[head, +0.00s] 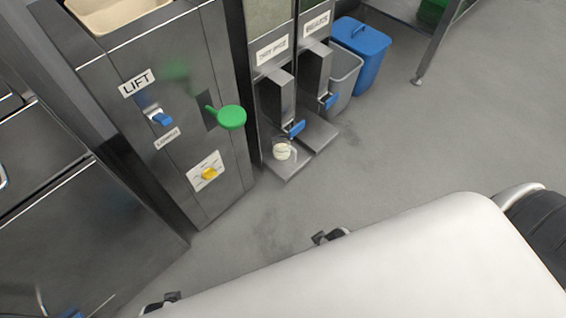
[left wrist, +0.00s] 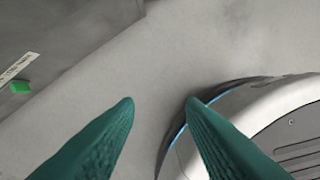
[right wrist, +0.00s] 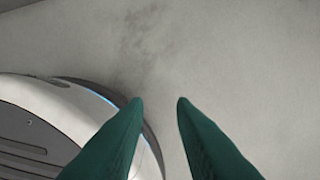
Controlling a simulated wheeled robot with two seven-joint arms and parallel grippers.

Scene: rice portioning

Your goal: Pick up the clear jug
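The clear jug (head: 283,150) stands upright on the metal ledge under the left dispenser in the head view, with something whitish inside it. The dispenser's blue lever (head: 296,128) is just above it. My left gripper (left wrist: 160,102) shows two green fingers apart with nothing between them, over bare floor. My right gripper (right wrist: 160,102) also has its green fingers apart and empty over the floor. Neither wrist view shows the jug. In the head view neither pair of fingers can be made out.
A metal cabinet with a LIFT label (head: 137,82), a green paddle (head: 231,117) and a yellow knob (head: 209,174) stands left of the dispensers. A grey bin (head: 343,78) and blue bin (head: 361,50) stand to their right. Open floor (head: 400,140) lies between them and me.

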